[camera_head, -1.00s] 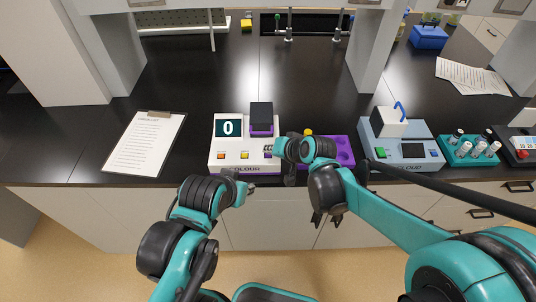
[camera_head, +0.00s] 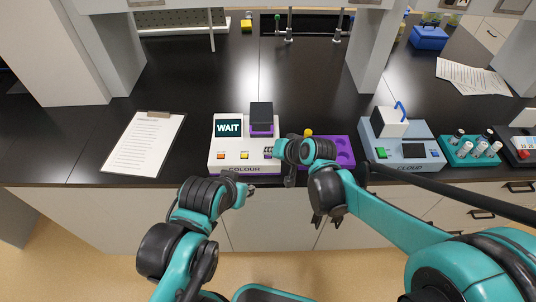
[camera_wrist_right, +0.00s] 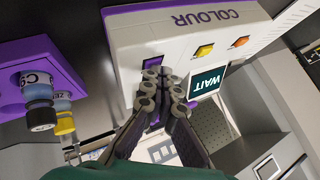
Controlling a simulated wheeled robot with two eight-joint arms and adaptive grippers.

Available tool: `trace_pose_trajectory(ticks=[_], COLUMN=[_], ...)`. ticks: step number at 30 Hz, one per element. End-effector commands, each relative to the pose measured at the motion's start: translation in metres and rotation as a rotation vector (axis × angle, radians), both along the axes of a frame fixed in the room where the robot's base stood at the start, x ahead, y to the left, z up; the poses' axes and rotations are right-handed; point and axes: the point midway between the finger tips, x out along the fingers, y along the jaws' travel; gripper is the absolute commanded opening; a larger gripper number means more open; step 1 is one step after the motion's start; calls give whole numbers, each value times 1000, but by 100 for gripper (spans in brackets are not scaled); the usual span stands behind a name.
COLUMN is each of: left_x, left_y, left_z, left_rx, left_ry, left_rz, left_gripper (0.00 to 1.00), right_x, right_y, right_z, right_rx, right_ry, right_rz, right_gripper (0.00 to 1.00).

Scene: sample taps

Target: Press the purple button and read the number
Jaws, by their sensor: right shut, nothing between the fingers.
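The white colour meter (camera_head: 232,168) stands at the bench's front edge, its dark display (camera_head: 228,127) reading "WAIT". The display also shows upside down in the right wrist view (camera_wrist_right: 208,82). The purple button (camera_wrist_right: 153,61) is at the end of the button row and is partly covered by my right fingertips. My right gripper (camera_head: 272,151) is shut and empty, its fingertips (camera_wrist_right: 160,76) at the button; whether they press it down I cannot tell. My left gripper (camera_head: 249,189) is small and dark in front of the bench edge, its fingers unclear.
A yellow button (camera_head: 244,155) and an orange button (camera_head: 221,156) sit beside the purple one. A purple vial rack (camera_head: 343,148) stands right of the meter. A clipboard (camera_head: 146,145) lies to the left, and a grey-blue device (camera_head: 403,150) stands further right.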

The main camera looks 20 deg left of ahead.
Motion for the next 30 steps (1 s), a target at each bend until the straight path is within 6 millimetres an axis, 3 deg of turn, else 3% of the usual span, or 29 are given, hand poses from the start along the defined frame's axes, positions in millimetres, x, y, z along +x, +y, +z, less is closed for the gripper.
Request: trace_pose_trajectory(ticks=[12,23,30], left_x=[0,0,0], left_y=[0,0,0], left_z=[13,14,31], left_rx=[0,0,0], left_ry=[0,0,0], left_rz=[0,0,0], left_gripper=[29,29,29], right_x=[0,0,0], right_y=[0,0,0], right_z=[17,18,38], right_rx=[0,0,0], right_ry=[0,0,0], right_rz=[0,0,0], right_gripper=[0,0,0])
